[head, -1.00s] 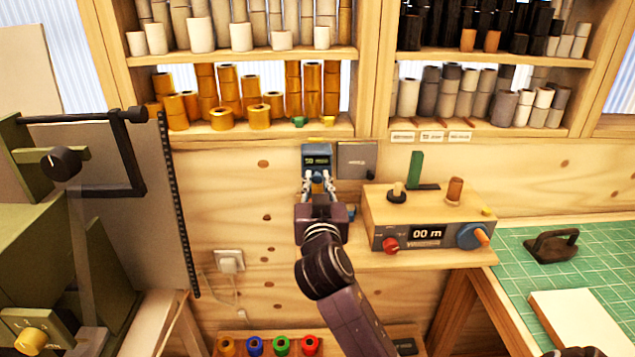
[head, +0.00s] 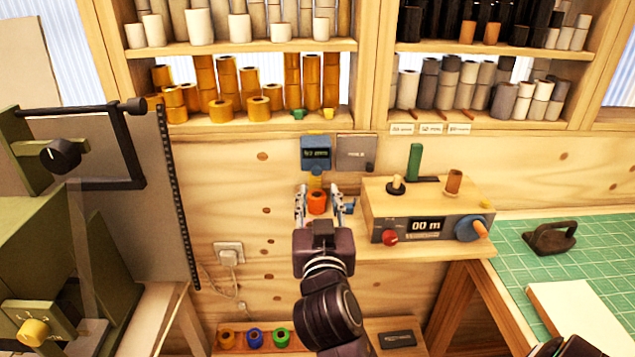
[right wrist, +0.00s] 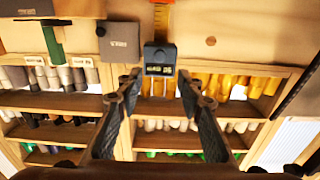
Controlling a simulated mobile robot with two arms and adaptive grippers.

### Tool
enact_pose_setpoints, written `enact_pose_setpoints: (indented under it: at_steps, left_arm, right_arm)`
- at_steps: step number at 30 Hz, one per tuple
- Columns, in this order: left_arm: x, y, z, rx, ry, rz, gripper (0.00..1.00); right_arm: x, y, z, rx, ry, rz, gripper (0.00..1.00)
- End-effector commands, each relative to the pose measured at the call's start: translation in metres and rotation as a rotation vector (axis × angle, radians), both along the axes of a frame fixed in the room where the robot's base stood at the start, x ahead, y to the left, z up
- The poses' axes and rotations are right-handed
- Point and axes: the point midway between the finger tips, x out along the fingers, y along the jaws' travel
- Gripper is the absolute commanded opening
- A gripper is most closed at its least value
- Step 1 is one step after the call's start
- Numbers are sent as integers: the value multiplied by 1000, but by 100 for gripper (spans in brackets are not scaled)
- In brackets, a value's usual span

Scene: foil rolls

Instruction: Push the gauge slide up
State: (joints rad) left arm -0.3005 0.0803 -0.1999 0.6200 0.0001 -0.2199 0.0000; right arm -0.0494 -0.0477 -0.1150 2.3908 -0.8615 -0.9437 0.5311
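The gauge is a small blue box with a display (head: 316,153) on the wooden wall. A yellow strip (head: 316,179) hangs below it, with an orange-red round piece (head: 317,202) at its lower end, which looks like the slide. My right gripper (head: 319,200) is open, its fingers on either side of the orange-red piece in the head view. Contact cannot be told.
A grey box (head: 356,153) sits right of the gauge. A wooden console (head: 430,210) with knobs stands lower right on a ledge. Shelves (head: 240,127) of rolls run above. A green machine (head: 60,220) stands at left.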

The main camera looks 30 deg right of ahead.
Motion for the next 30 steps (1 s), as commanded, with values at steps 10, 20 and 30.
enact_pose_setpoints:
  at_steps: [10, 20, 30]
  left_arm:
    - [0, 0, 0, 0, 0, 0, 40]
    - [1, -1, 0, 0, 0, 0, 40]
    - [5, -4, 0, -5, -6, 1, 40]
  right_arm:
    - [-23, 14, 0, -1, -1, 0, 34]
    - [-23, 14, 1, -1, -2, 0, 34]
    - [-23, 14, 0, -1, -1, 0, 34]
